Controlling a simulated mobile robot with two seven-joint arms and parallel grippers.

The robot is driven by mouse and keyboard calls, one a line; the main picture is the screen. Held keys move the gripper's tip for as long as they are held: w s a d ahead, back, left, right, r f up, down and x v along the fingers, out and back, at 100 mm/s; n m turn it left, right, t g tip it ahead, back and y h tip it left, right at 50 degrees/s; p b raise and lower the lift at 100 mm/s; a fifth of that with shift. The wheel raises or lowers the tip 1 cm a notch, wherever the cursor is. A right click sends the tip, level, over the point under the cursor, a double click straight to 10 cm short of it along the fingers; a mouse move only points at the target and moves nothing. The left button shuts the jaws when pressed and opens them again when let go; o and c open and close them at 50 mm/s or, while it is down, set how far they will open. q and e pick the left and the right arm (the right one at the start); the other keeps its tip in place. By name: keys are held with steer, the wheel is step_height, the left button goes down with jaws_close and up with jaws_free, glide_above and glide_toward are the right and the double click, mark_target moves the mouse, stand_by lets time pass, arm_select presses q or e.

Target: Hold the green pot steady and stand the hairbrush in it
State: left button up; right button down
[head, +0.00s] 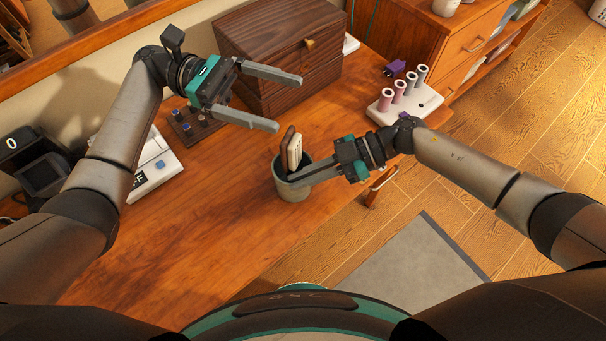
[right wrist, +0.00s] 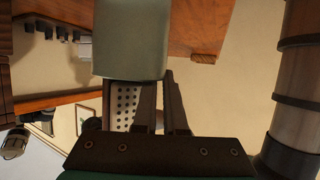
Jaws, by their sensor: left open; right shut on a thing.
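The green pot (head: 292,188), a grey-green cylinder, stands upright on the wooden table; its wall (right wrist: 130,40) shows upside down in the right wrist view. The hairbrush (head: 294,152) stands in the pot, slightly tilted, with its pale pad and brown back above the rim; its lower end is hidden. Its dotted pad (right wrist: 122,97) shows beside a finger in the right wrist view. My left gripper (head: 277,101) is open and empty, above and behind the pot, apart from the brush.
A dark wooden box (head: 275,55) stands behind the pot. A white holder with several upright rolls (head: 405,98) is at the right table edge. A white device (head: 153,168) lies at left. The table in front and left of the pot is clear.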

steer(key=c, duration=0.9)
jaws_free()
steer(key=shift+d, duration=0.15)
steer(key=v, duration=1.1)
steer(key=shift+d+r, duration=0.15)
steer(key=shift+d, duration=0.2)
steer(key=shift+w, duration=0.1)
